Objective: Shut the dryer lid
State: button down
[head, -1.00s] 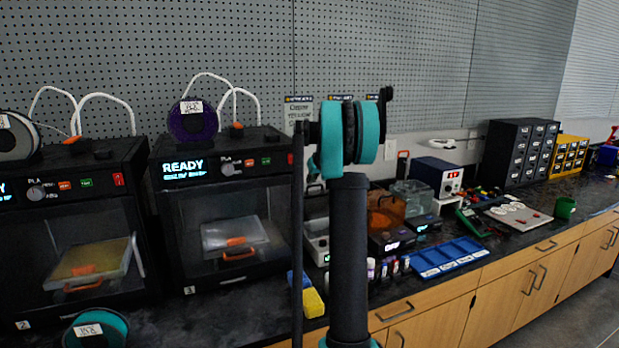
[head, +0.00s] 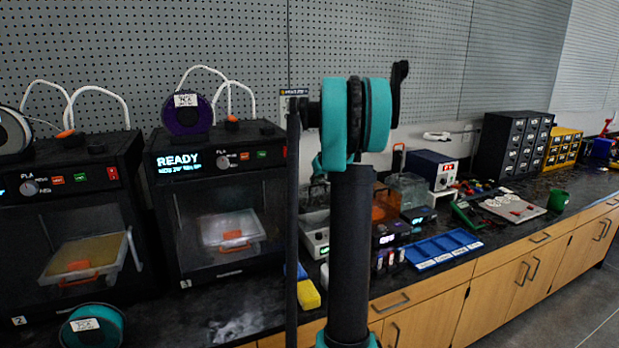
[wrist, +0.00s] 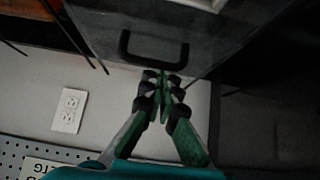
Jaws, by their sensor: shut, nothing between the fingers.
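Two small dryers with dark bases and lit displays stand on the bench behind my arm in the head view. One has an orange see-through body (head: 382,207), partly hidden by my arm. The other has a clear body (head: 408,190). I cannot tell clearly from the head view how their lids stand. My gripper (wrist: 162,76) shows in the wrist view with its green and black fingers together and empty. Its tips are near the edge of a grey panel with a black handle (wrist: 153,58); contact is unclear. I cannot tell whether this panel is a dryer lid. My arm hides my gripper in the head view.
A wall outlet (wrist: 70,110) is left of my gripper. A blue power supply (head: 432,168) stands right of the dryers, and a blue tray (head: 443,250) lies in front. Two printers fill the left; a pegboard wall (head: 380,40) stands behind.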

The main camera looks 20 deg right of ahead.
jog(key=s, duration=0.9)
jog(key=shift+d+f, duration=0.1)
jog(key=shift+f, duration=0.05)
